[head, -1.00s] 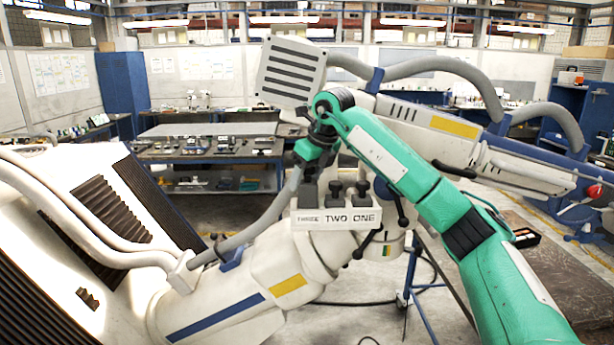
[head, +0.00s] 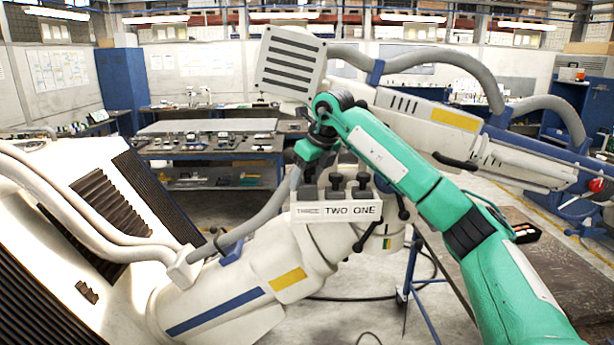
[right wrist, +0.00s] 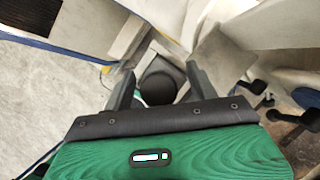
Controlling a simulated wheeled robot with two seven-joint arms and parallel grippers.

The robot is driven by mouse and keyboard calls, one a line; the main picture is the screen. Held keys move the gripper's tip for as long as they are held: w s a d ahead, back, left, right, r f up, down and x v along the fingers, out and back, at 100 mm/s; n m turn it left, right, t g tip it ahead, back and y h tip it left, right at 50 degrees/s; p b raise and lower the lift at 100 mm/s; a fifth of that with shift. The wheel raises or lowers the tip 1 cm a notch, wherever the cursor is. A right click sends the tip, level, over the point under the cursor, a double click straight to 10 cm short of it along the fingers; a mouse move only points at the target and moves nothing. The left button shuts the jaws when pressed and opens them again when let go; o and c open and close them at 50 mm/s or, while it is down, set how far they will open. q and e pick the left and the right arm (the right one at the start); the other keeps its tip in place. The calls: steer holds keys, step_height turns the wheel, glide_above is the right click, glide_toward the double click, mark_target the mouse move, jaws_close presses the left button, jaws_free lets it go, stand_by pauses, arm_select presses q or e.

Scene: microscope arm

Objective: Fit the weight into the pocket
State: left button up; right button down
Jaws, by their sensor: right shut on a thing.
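A white tray (head: 336,214) with pocket labels THREE, TWO and ONE is on the cream microscope arm. Dark knobbed weights stand behind the labels TWO (head: 337,187) and ONE (head: 362,187). My right gripper (head: 307,170) points down over the THREE end. In the right wrist view, its two fingers (right wrist: 160,88) are on either side of a dark round weight (right wrist: 158,84), and they are shut on it. The weight's lower part and the THREE pocket are mostly hidden, so I cannot tell how far in it sits. My left gripper is not in view.
A grey slotted box (head: 290,66) on the microscope arm stands just above my right gripper. A thick grey hose (head: 265,222) runs close to its left. Black handles (head: 402,206) stick out right of the tray. A workbench (head: 210,148) stands behind.

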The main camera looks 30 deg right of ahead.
steer(key=shift+f+b, duration=0.6)
steer(key=shift+f, duration=0.3)
steer(key=shift+c, duration=1.8)
jaws_free()
steer(key=shift+s+f, duration=0.1)
steer(key=shift+r, duration=0.35)
steer(key=b+v, duration=0.4)
steer(key=v, duration=0.9)
steer(key=shift+s+r, duration=0.15)
steer(key=shift+s, duration=0.05)
